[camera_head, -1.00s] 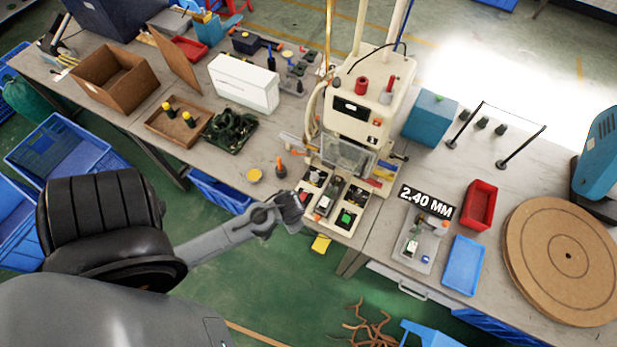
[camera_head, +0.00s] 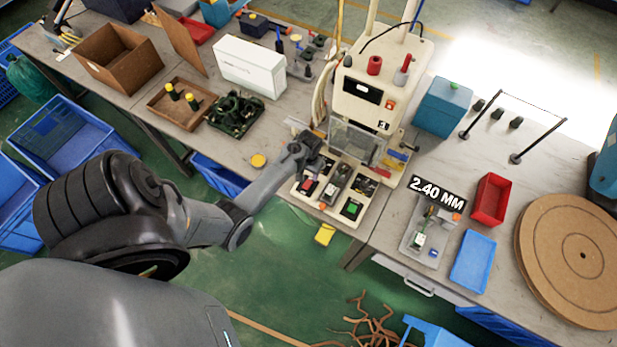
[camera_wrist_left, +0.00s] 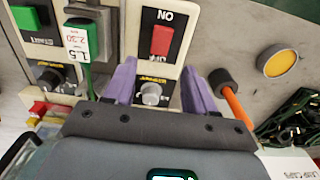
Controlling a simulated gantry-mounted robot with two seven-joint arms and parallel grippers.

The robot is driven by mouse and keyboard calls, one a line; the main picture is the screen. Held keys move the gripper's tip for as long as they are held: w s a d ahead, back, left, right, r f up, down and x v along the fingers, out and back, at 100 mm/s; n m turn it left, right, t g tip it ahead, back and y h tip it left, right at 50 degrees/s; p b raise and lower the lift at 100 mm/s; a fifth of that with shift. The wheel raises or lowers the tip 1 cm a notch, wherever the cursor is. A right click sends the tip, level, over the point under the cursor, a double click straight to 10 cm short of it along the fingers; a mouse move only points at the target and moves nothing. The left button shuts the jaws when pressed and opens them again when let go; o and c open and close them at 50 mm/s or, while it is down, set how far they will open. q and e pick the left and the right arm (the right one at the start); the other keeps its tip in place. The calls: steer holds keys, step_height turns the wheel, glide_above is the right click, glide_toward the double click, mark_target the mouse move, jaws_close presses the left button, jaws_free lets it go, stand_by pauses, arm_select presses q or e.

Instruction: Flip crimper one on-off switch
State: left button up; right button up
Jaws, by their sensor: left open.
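The cream crimper (camera_head: 365,95) stands on the bench, with its control panels at its front. The red on-off switch (camera_wrist_left: 162,40) sits on a dark plate on the leftmost panel, its lettering upside down in the wrist view. It also shows in the head view (camera_head: 308,187) as a small red patch. My left gripper (camera_head: 308,148) is over the back of this panel. In the wrist view its purple fingers (camera_wrist_left: 159,70) are spread and empty, on either side of a silver knob (camera_wrist_left: 152,93). The switch lies just beyond the fingertips. I cannot tell whether they touch the panel.
An orange-handled tool (camera_wrist_left: 235,105) and a yellow-filled cup (camera_head: 258,160) are on the other side. A red tray (camera_head: 492,200) and blue tray (camera_head: 473,262) lie right of the crimper.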

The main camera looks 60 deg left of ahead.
mark_target(309, 182)
arm_select(q)
steer(key=shift+f+b, duration=0.65)
steer(key=shift+f, duration=2.9)
